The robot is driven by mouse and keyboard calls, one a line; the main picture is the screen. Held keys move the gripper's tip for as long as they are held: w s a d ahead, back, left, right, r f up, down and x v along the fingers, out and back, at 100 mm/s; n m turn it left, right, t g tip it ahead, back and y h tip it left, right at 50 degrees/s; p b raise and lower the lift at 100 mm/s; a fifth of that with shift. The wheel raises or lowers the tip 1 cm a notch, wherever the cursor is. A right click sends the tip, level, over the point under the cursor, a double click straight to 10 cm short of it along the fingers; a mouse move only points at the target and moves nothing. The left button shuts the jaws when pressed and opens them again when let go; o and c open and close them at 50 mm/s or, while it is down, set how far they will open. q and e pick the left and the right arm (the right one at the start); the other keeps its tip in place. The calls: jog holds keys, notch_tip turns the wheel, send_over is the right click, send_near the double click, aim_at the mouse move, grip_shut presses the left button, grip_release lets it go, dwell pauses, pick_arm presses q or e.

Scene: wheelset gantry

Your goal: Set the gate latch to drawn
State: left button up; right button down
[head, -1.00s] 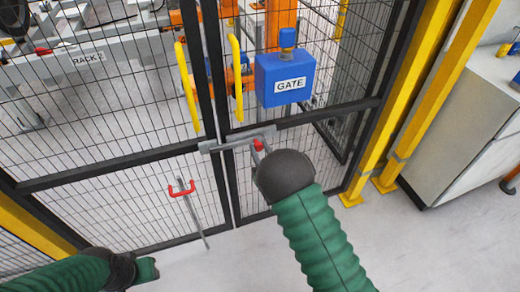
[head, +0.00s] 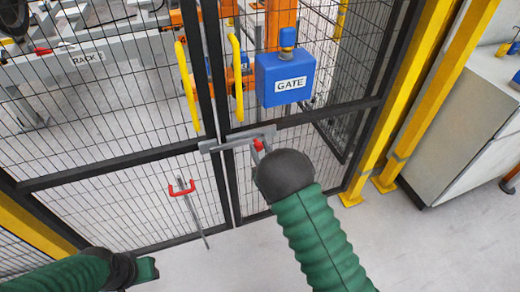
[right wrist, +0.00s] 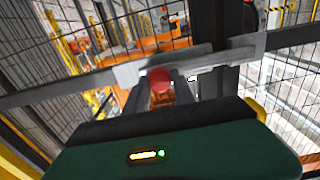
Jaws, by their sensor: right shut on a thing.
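The gate latch is a grey sliding bar (head: 222,143) lying across the meeting edges of the two mesh gate leaves, with a red knob (head: 258,145) near its right part. In the right wrist view the bar (right wrist: 230,56) crosses the picture and the red knob (right wrist: 160,79) sits between my fingers. My right gripper (head: 257,149) is shut on the knob, its wrist's dark round end hiding part of the fingers. My left gripper (head: 148,268) is low at the left, away from the gate, and its jaw opening cannot be made out.
A blue box marked GATE (head: 285,82) is on the right leaf above the latch. Yellow handles (head: 187,85) flank the meeting edges. A red-handled drop rod (head: 182,188) hangs on the left leaf. Yellow posts (head: 405,100) and a grey cabinet (head: 465,130) stand right. The floor in front is clear.

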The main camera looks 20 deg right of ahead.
jog(key=shift+f, duration=0.15)
jog(key=d, duration=0.6)
jog(key=shift+d+b, duration=0.25)
jog(key=shift+b, duration=0.1)
jog(key=shift+w, duration=0.1)
jog(key=c, duration=1.3)
grip_release()
jog(key=shift+o, duration=1.1)
jog(key=shift+d, duration=0.1)
